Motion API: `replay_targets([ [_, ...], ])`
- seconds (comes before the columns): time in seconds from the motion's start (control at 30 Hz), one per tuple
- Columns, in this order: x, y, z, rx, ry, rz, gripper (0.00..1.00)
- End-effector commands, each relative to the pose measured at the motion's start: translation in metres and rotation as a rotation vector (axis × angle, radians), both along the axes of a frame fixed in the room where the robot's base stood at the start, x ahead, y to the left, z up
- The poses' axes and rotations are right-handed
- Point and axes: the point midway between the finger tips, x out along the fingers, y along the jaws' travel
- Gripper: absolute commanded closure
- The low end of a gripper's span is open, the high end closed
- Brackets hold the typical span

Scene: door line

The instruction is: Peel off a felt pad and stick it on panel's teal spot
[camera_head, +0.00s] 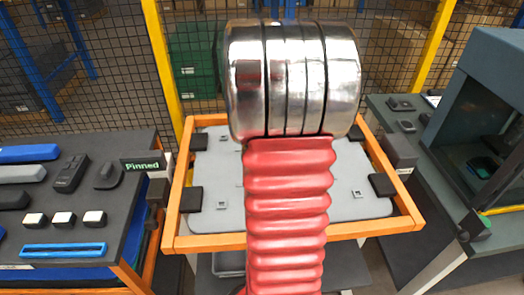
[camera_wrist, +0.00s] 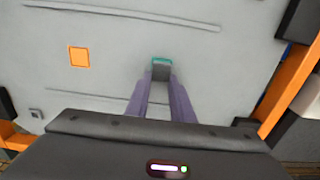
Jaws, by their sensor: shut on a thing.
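The light grey panel (camera_head: 350,208) lies in an orange frame in the head view, and my own arm hides its middle. In the wrist view the panel (camera_wrist: 110,95) fills most of the picture. My gripper (camera_wrist: 161,80) has two purple fingers shut on a small dark grey felt pad (camera_wrist: 161,73). The pad is over the teal spot (camera_wrist: 161,60), with a teal edge showing at its far side. I cannot tell whether the pad touches the panel. The gripper is not visible in the head view.
An orange square (camera_wrist: 79,57) is on the panel, left of my gripper. The orange frame (camera_head: 178,205) carries black clamps (camera_head: 191,199). A dark bench (camera_head: 125,172) with blue and black parts and a "Pinned" sign (camera_head: 142,164) stands left. A dark cabinet (camera_head: 490,110) stands right.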

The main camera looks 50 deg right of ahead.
Motion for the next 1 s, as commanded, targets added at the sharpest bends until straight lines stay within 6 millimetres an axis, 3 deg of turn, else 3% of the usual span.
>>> replay_targets([
  [1.0,-0.0004,-0.0002,-0.0079,0.000,0.000,-0.001,1.00],
])
